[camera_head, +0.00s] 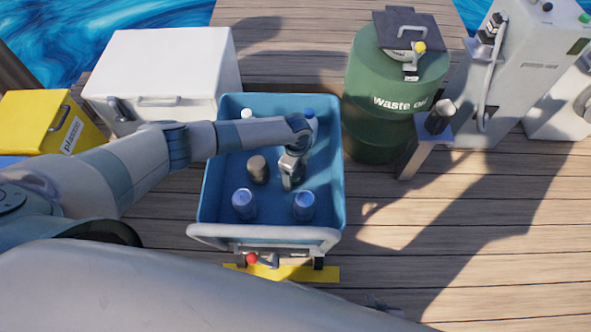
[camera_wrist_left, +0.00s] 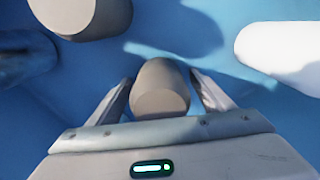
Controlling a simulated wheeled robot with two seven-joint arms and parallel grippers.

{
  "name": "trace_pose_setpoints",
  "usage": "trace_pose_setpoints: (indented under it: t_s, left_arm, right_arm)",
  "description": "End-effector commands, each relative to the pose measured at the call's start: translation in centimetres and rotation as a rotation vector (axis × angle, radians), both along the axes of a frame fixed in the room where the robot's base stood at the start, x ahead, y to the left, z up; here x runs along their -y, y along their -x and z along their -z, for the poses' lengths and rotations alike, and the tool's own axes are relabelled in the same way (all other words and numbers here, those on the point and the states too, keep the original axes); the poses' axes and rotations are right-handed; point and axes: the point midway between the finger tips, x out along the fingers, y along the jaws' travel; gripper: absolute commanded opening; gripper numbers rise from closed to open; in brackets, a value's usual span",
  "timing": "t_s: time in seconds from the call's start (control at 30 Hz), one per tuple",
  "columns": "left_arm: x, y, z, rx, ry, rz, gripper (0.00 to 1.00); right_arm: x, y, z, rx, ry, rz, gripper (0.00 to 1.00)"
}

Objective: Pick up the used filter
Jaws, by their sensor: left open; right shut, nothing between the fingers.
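A grey-brown cylindrical used filter (camera_wrist_left: 160,88) stands between the fingers of my left gripper (camera_wrist_left: 160,98) in the left wrist view. The fingers are open on either side of it, with a gap visible on the right. In the head view my left gripper (camera_head: 291,176) points down into the blue bin (camera_head: 213,190), right of its middle, and mostly hides that filter. A second grey-brown filter (camera_head: 258,168) stands just to the left; it also shows in the left wrist view (camera_wrist_left: 88,14). I cannot make out my right gripper.
White and blue-topped cylinders stand at the bin's back, including a white one (camera_head: 246,114). Two bluish cans (camera_head: 244,204) (camera_head: 303,206) stand in front. A green waste oil drum (camera_head: 380,100) is right of the bin, a white box (camera_head: 160,75) behind left.

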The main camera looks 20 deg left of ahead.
Motion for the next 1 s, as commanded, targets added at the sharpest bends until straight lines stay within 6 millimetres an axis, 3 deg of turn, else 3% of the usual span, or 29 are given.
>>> trace_pose_setpoints:
  t_s: [0.1, 0.33, 0.73, 1.0]
  left_arm:
    - [0.0, 0.0, 0.0, 0.0, 0.0, 0.0, 0.74]
    - [0.0, 0.0, 0.0, 0.0, 0.0, 0.0, 0.22]
    - [0.0, -0.1, -0.8, 0.001, 0.001, 0.0, 0.22]
    - [0.1, -0.1, -4.2, 0.003, 0.003, 0.002, 0.22]
  right_arm:
    - [0.0, -0.1, 0.0, 0.001, 0.0, 0.001, 0.0]
    - [0.1, -0.1, 0.0, 0.001, 0.001, 0.003, 0.0]
    - [0.1, -0.1, -0.1, 0.001, 0.001, 0.003, 0.0]
    - [-0.1, 0.0, -0.1, 0.008, -0.002, 0.0, 0.0]
